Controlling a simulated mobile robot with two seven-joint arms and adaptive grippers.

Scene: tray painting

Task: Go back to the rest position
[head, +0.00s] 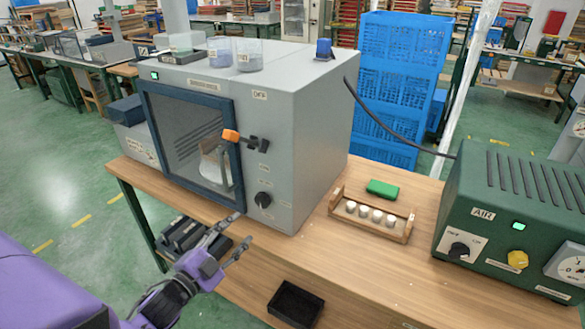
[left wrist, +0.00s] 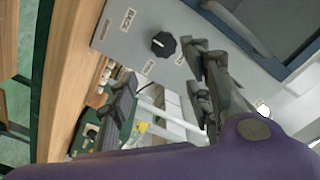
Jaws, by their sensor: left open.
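My left gripper (head: 239,232) is open and empty, in front of the grey booth's lower front, near the table's front edge. In the left wrist view its two fingers (left wrist: 163,68) stand apart with nothing between them, the booth's panel and black knob beyond. The grey booth (head: 315,125) stands on the wooden table (head: 370,285). Its dark-framed window door (head: 190,143) looks shut, with an orange-and-black latch (head: 240,140) at its right edge. A pale object (head: 212,165) shows dimly behind the glass. My right gripper is not in view.
A wooden rack (head: 345,221) with several white-topped pieces, a green block (head: 382,188) and a green AIR unit (head: 515,215) stand to the right. A black open box (head: 295,304) lies near the front. Dark trays (head: 184,234) sit below the booth. Blue crates (head: 400,75) stand behind.

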